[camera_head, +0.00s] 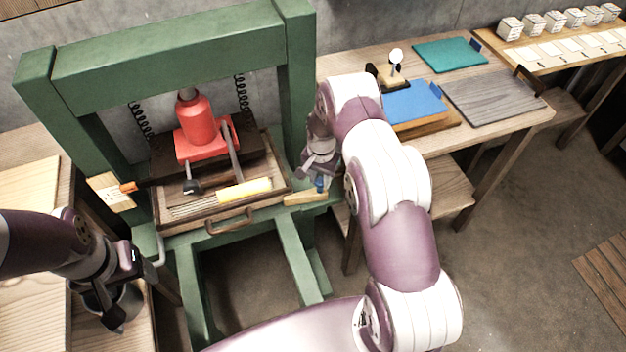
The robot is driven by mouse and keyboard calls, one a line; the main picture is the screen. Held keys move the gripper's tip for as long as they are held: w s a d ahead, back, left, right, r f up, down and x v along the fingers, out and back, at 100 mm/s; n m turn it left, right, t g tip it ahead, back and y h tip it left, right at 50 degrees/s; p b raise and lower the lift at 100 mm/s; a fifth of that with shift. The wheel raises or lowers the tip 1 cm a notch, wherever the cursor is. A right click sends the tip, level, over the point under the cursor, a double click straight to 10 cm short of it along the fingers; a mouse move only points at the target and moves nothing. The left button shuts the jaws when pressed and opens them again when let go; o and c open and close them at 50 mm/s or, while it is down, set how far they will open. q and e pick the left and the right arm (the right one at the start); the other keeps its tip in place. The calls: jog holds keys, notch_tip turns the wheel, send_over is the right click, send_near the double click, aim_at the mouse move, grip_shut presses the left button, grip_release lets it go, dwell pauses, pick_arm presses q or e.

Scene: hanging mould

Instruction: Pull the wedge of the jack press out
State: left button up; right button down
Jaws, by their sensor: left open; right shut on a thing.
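The green jack press (170,62) stands at the left with a red jack (198,122) inside it. A light wooden wedge (303,198) sticks out at the foot of the press's right post, with a small blue part (320,184) standing at its outer end. My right gripper (319,177) is above that end and is shut on the wedge, seemingly by the blue part; the fingertips are small and partly hidden. How deep the wedge sits is hidden. My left gripper (112,314) is open and empty over the wooden table at the lower left.
A tray (222,222) with a handle, holding a yellow roll (244,190), lies in the press under the jack. A light wooden block (111,191) is at the left post. A workbench (445,132) with a blue book (412,104) stands behind my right arm. Open floor lies at the right.

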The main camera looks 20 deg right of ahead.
jog(key=d+b, duration=0.1)
jog(key=d, duration=0.3)
jog(key=shift+d, duration=0.3)
jog(key=c, duration=1.1)
grip_release()
jog(key=shift+s, duration=0.1)
jog(key=shift+c, duration=0.2)
jog(key=o, duration=0.4)
jog(key=shift+d, duration=0.15)
notch_tip(320, 180, up, 13)
jog(key=b, duration=0.1)
jog(key=shift+f, duration=0.2)
jog(key=shift+d, duration=0.1)
